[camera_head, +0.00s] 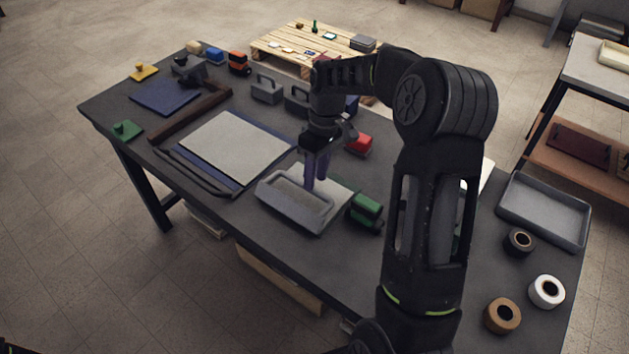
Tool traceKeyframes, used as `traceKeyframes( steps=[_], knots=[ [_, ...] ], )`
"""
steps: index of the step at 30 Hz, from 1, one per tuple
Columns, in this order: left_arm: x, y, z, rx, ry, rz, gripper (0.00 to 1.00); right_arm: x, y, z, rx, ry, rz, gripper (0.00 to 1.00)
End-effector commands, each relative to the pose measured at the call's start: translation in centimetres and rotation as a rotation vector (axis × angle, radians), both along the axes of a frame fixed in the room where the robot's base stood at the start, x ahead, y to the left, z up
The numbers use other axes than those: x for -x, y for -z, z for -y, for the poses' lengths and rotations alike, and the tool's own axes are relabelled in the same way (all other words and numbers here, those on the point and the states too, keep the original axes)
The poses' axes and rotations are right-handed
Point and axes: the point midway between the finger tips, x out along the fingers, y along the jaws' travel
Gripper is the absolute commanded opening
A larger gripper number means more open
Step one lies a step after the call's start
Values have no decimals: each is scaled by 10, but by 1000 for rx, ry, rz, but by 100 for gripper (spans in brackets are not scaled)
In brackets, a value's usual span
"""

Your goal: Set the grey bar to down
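The grey bar (293,206) is a light grey, rounded bar along the front edge of a pale plate (338,187) on the dark workbench. It looks low against the plate, but its exact angle is hard to tell. My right gripper (316,183) points down from above. Its purple fingers are close together, with no clear gap, and hold nothing that I can see. The fingertips are just behind the bar, over the plate. Whether they touch the bar or plate I cannot tell. My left gripper is not in view.
A green block (365,211) stands right of the plate, and a red block (359,144) behind it. A grey sheet on a blue board (234,148) lies left, with a dark bar beside it. Tape rolls (502,315) and a grey tray (545,212) are at right.

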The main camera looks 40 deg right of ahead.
Motion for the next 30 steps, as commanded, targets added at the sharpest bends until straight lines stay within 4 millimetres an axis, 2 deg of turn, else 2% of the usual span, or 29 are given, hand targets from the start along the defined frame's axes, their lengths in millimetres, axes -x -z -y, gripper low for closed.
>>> traceKeyframes(
  steps=[6, 15, 28, 30],
  knots=[
    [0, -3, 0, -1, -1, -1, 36, 2, 22, -4, 0, 1, -1, 36],
    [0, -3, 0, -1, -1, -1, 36, 1, 25, -5, 1, 0, 1, 36],
    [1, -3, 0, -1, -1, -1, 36, 1, 25, -5, 0, 0, 1, 1],
    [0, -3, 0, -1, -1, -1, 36, 1, 25, -5, 0, 0, 1, 0]
  ],
)
